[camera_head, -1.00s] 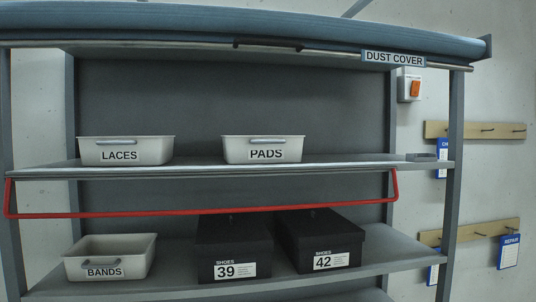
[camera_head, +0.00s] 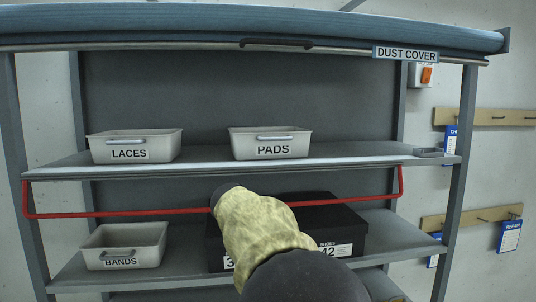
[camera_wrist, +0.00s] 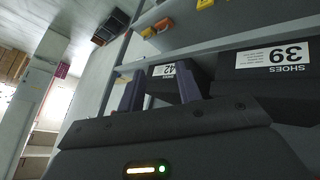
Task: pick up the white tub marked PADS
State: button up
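The white tub marked PADS (camera_head: 300,146) stands upright on the upper shelf, right of the white LACES tub (camera_head: 100,150). A grey handle sits on its front above the label. My gripper (camera_wrist: 160,88) shows in the wrist view with its two dark fingers apart and nothing between them. The SHOES 42 box (camera_wrist: 170,85) shows beyond the fingers, and the PADS tub cannot be made out there. In the head view my arm in its beige sleeve rises from the bottom, below the tub; the fingers are not clearly visible there.
A red bar (camera_head: 120,214) runs across below the upper shelf (camera_head: 210,162). The BANDS tub (camera_head: 150,240) and two dark shoe boxes, partly hidden by my arm, stand on the lower shelf. The blue dust cover (camera_head: 200,20) is rolled up above. Space above the PADS tub is clear.

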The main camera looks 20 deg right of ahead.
jog(key=s+r+m+g+h+p, duration=0.1)
jog(key=r+m, duration=0.4)
jog(key=r, duration=0.9)
jog(key=s+r+m+g+h+p, duration=0.1)
jog(key=s+r+m+h+p, duration=0.2)
jog(key=r, duration=1.1)
jog(key=m+h, duration=0.2)
jog(key=shift+s+r+m+g, duration=0.2)
jog(key=shift+s+m+g, duration=0.1)
jog(key=shift+s+m, duration=0.1)
